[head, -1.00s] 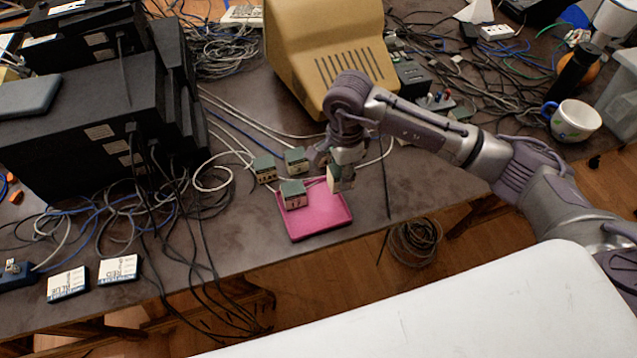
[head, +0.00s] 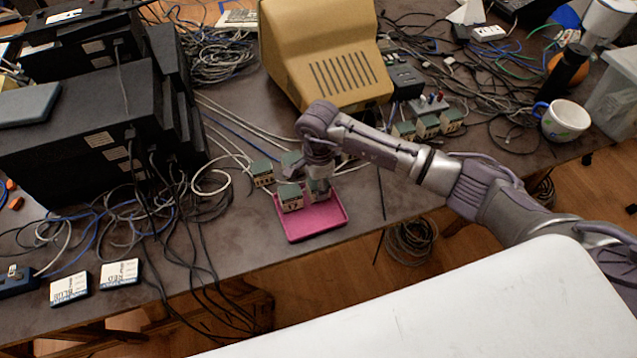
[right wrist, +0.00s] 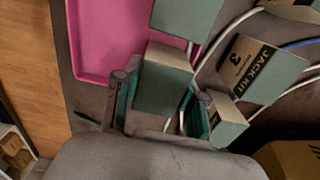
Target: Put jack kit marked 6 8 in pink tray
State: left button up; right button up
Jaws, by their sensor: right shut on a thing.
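The pink tray (head: 318,224) lies near the table's front edge; it also shows in the right wrist view (right wrist: 92,45). My right gripper (head: 319,184) is over the tray's back right part, shut on a green-topped jack kit (right wrist: 163,88). The held kit's marking cannot be read, and I cannot tell whether it touches the tray floor. Another jack kit (head: 291,198) stands at the tray's back left, left of the held one. My left gripper is not in view.
More jack kits stand behind the tray, one on the left (head: 262,174); one reads "JACK KIT 3" (right wrist: 262,68). Several similar boxes (head: 428,126) stand farther right. Cables run behind the tray, and a beige case (head: 325,55) stands at the back. The tray's front is empty.

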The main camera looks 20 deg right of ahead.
jog(key=o, duration=1.2)
jog(key=shift+f, duration=0.1)
notch_tip(320, 180, up, 12)
jog(key=b, duration=0.1)
